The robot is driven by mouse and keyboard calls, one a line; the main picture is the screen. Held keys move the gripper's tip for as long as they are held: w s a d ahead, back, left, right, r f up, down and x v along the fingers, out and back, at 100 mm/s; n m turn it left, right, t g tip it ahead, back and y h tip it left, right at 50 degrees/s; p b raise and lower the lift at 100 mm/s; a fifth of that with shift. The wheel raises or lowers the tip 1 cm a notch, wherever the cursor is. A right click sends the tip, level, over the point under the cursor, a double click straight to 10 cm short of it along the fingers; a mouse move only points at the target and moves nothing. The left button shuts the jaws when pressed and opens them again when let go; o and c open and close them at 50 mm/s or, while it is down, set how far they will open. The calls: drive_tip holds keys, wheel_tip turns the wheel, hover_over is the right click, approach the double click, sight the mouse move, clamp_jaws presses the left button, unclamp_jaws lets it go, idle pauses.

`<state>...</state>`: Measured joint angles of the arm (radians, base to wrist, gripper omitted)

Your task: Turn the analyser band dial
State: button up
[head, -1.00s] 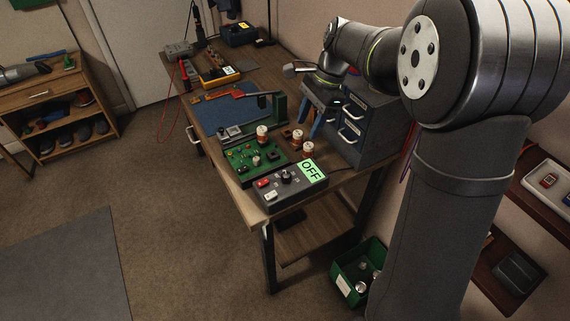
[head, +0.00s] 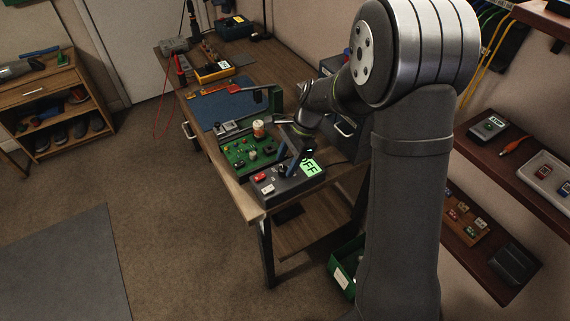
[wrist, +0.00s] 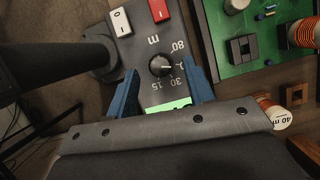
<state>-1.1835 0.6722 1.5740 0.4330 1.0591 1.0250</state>
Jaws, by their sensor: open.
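The analyser (head: 290,185) is a dark grey box at the front edge of the bench, with its black band dial (head: 282,171) on top. In the wrist view the dial (wrist: 161,66) has a pale pointer line towards the right, with 80, 30 and 15 printed around it. My gripper (head: 291,160) is above the analyser. In the wrist view my gripper (wrist: 160,68) is open, its two blue fingers on either side of the dial with visible gaps. I cannot tell how high the tips are. The green display (head: 311,168) is partly hidden by the gripper.
A red switch (wrist: 159,10) and a white switch (wrist: 121,22) are on the analyser. A green circuit board (head: 240,153) and a copper-wound coil (head: 258,129) stand close beside it. The floor at left is clear.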

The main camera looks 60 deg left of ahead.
drive_tip(key=shift+x, duration=0.85)
drive_tip(key=c, duration=1)
drive_tip(key=shift+r+n, duration=0.1)
drive_tip(key=shift+n, duration=0.2)
drive_tip(key=n+h, duration=0.2)
drive_tip(key=n, duration=0.2)
drive_tip(key=shift+a+n, duration=0.15)
drive_tip(key=shift+n, duration=0.15)
drive_tip(key=shift+s+a+n+t+h, duration=0.1)
drive_tip(key=shift+n+t+h, duration=0.25)
drive_tip(key=shift+n, duration=0.8)
drive_tip(key=shift+n+t+h, duration=0.25)
drive_tip(key=shift+n+h, duration=0.2)
drive_tip(key=shift+n, duration=0.7)
